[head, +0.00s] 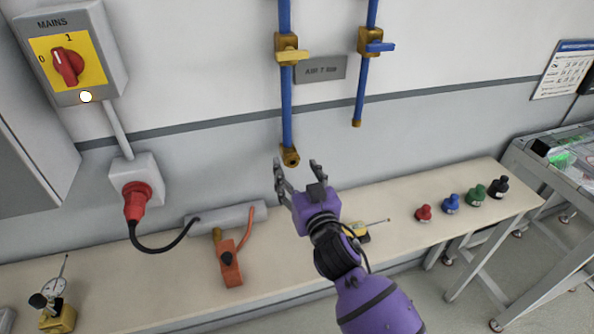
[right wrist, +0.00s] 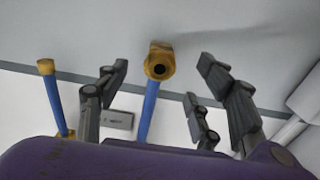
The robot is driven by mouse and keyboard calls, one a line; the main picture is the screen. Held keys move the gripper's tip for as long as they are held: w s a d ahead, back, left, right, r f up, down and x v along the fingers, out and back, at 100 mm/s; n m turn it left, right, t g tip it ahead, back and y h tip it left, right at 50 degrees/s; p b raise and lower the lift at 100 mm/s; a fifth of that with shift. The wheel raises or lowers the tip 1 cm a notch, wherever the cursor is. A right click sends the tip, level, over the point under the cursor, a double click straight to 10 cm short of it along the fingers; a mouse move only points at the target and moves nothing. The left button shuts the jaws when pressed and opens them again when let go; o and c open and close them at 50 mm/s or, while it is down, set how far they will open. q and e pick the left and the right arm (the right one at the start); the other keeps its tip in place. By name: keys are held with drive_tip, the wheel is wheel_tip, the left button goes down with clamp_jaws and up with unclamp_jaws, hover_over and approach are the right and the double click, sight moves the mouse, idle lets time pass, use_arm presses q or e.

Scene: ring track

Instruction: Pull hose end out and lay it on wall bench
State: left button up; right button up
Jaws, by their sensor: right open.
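A blue pipe (head: 286,105) runs down the wall and ends in a brass fitting (head: 290,157). In the right wrist view the brass fitting (right wrist: 160,62) shows a dark open hole with nothing in it. My right gripper (head: 298,167) is open and empty, its fingers pointing up just below and beside the fitting. An orange piece (head: 230,265) with a black knob, a brass-coloured end and an orange cord lies on the wall bench (head: 400,205). I cannot tell whether it is the hose end. My left gripper is not in view.
A second blue pipe (head: 362,90) hangs at the right. A grey box (head: 235,215), a dial gauge (head: 53,300), a yellow tool (head: 357,231) and several coloured knobs (head: 452,204) stand or lie on the bench. A red plug (head: 136,200) sits at the left.

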drive_tip(key=v, duration=1.2)
idle(0.4)
drive_tip(key=s+d+f+g+h, duration=0.1)
drive_tip(key=s+d+f+g, duration=0.2)
drive_tip(key=f, duration=0.6)
drive_tip(key=s+d+f+g+h, duration=0.15)
drive_tip(key=s+d+f, duration=0.3)
drive_tip(key=f, duration=0.45)
drive_tip(key=s+d+f+m+g+h, duration=0.1)
drive_tip(key=s+d+f+g, duration=0.1)
drive_tip(key=s+d+f, duration=0.2)
drive_tip(key=s+d+f+m+g+h, duration=0.1)
drive_tip(key=s+d+f, duration=0.3)
drive_tip(key=s+f, duration=0.6)
drive_tip(key=s+m+g, duration=0.1)
drive_tip(key=s, duration=0.4)
drive_tip(key=shift+d+f+h, duration=0.15)
drive_tip(key=shift+d+h, duration=0.2)
drive_tip(key=shift+d, duration=0.05)
drive_tip(key=shift+s, duration=0.1)
